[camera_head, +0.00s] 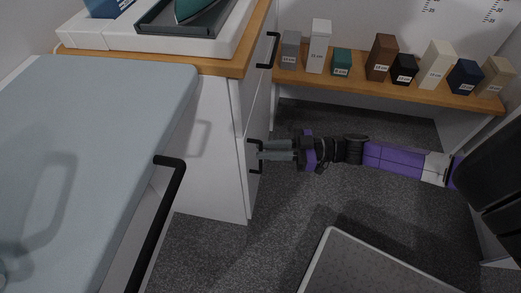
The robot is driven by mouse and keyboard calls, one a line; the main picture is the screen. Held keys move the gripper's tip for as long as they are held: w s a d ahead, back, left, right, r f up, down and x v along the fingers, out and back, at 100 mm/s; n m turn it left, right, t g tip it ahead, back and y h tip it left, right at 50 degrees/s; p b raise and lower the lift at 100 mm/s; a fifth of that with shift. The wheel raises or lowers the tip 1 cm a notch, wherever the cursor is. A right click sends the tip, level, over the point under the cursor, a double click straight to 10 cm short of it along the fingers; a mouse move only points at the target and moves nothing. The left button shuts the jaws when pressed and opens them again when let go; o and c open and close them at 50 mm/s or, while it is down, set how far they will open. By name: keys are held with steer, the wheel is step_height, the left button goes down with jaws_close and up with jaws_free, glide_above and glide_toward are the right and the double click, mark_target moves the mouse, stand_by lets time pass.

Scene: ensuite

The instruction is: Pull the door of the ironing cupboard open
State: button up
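The ironing cupboard (214,140) is a white cabinet with a wooden top, left of centre. Its front faces right and is seen nearly edge-on, with a black handle (254,171) low on it. The door looks closed. My gripper (260,151) reaches in from the right, with its two grey fingers pointing left at this handle. The fingertips overlap the handle in the picture. The gap between the fingers is narrow, and whether they grip the bar is not clear.
A second black handle (273,50) sits higher on the cupboard. An iron (196,8) rests in a tray on top. A pale blue board (90,150) and a large black handle (158,220) fill the near left. Several labelled blocks stand on a shelf (350,85) behind.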

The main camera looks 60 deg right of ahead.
steer(key=shift+x, duration=0.85)
jaws_close()
stand_by(0.8)
